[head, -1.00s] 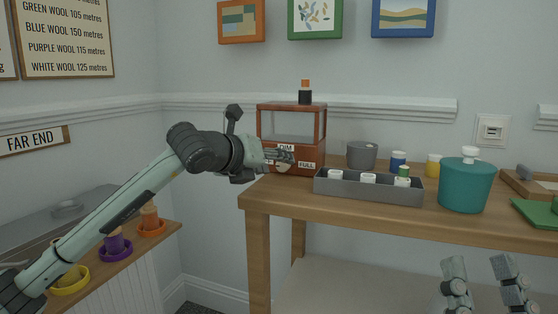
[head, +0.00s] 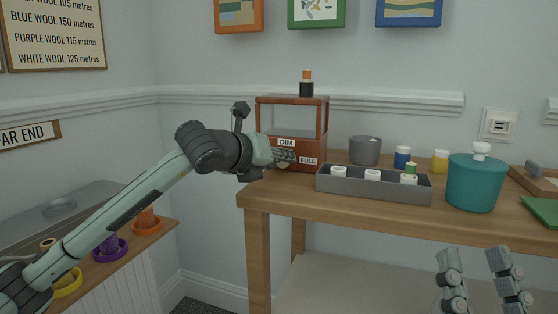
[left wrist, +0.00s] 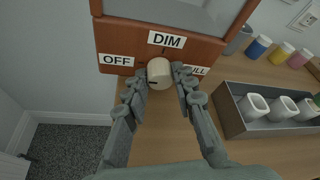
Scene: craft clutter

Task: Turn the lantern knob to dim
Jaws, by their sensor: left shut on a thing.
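The lantern (head: 318,118) is a reddish-brown box with a glazed frame, standing on the left end of the wooden table. Its front carries the labels DIM (left wrist: 166,40), OFF (left wrist: 117,60) and FULL (head: 308,160). The cream round knob (left wrist: 159,71) sits below DIM in the left wrist view, with a short dark mark on its lower left. My left gripper (head: 287,156) is at the lantern's front; in the left wrist view its fingers (left wrist: 158,76) are shut on the knob from both sides. The right finger partly covers FULL. My right gripper (head: 474,258) is open and empty at the lower right.
A grey tray (head: 345,186) with white pots stands right of the lantern. Behind it are a grey pot (head: 365,152) and small jars. A teal lidded pot (head: 473,185) is further right. A low shelf with coloured spool dishes (head: 110,250) is at left.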

